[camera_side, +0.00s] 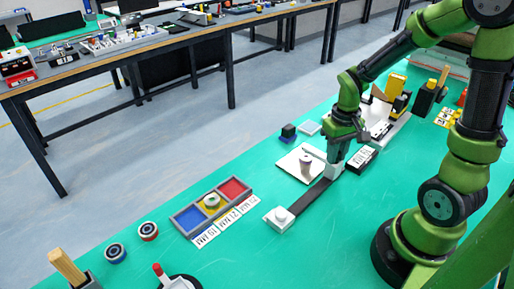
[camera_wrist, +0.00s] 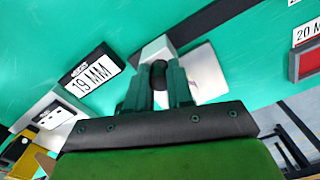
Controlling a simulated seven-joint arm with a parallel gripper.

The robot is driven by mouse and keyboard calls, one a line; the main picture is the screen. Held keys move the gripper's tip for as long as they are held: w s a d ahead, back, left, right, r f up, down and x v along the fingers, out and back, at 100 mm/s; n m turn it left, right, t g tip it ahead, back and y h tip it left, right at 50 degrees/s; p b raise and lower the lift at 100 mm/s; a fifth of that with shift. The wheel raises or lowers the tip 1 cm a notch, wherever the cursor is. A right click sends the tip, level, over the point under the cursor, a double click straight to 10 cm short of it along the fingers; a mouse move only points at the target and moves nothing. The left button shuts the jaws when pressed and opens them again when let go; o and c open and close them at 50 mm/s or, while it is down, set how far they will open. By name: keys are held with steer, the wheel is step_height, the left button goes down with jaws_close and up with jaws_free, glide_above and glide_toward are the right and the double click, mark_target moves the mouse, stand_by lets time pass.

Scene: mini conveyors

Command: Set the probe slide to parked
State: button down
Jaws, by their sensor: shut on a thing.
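My gripper (camera_side: 335,166) is low over the bench, at the far end of a dark flat strip (camera_side: 312,198). In the wrist view its two fingers (camera_wrist: 159,90) are closed on a dark rounded knob (camera_wrist: 159,72), which looks like the handle of the probe slide. A grey block (camera_wrist: 156,47) shows just beyond the knob. A white block with a round top (camera_side: 280,218) sits at the strip's near end. A white plate (camera_side: 291,161) with a small upright cylinder (camera_side: 306,165) lies beside the strip. The fingers hide part of the slide, and its exact position cannot be told.
A black display reading 19 MM (camera_wrist: 88,80) stands close beside my gripper. A tray with blue, yellow and red compartments (camera_side: 190,232) lies to the left, with labels in front. Two ringed round parts (camera_side: 148,231) lie farther left.

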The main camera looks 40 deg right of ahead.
steer(key=a, duration=1.3)
steer(key=shift+a, duration=0.35)
steer(key=c, duration=1)
jaws_free()
steer(key=shift+d, duration=0.1)
steer(key=shift+r, duration=0.1)
steer(key=shift+r, duration=0.35)
step_height(320, 180, up, 16)
